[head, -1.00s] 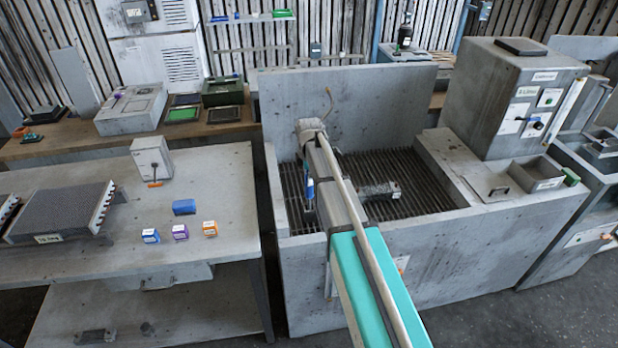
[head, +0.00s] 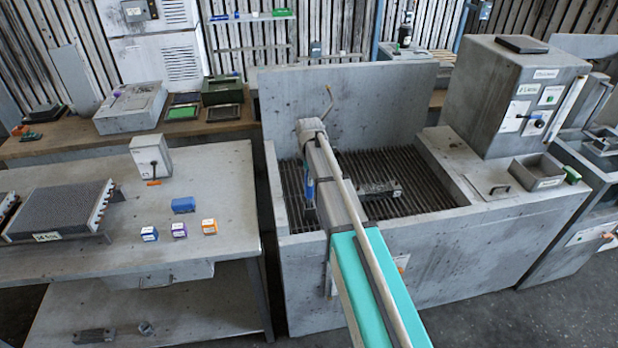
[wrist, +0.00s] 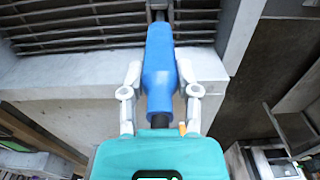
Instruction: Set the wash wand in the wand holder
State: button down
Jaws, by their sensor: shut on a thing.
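The wash wand shows as a blue grip (wrist: 160,75) with dark ends in the wrist view. My gripper (wrist: 160,92) is shut on this blue grip, one pale finger on each side. The wand's dark upper end runs toward the slatted grate at the top of that view. In the head view, a bit of the blue grip (head: 309,188) shows just left of my arm, over the wash tub. My arm hides most of the wand and gripper there. I cannot pick out the wand holder for certain in either view.
The grey wash tub (head: 470,245) has a slatted floor, raised walls and a tall back panel (head: 370,95). A dark grey block (head: 378,191) lies on its grate. A control cabinet (head: 490,95) stands at right. The left bench (head: 90,235) holds a finned core and small boxes.

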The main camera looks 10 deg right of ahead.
dwell(0.4)
jog(key=shift+c, duration=1.3)
grip_release()
notch_tip(320, 180, up, 12)
jog(key=p, duration=1.2)
jog(key=shift+r, duration=0.25)
jog(key=shift+w+d+f, duration=0.15)
jog(key=shift+w+d, duration=0.15)
jog(key=shift+d, duration=0.55)
jog(key=shift+w+d+f, duration=0.1)
jog(key=shift+w+d, duration=0.15)
jog(key=shift+d, duration=0.6)
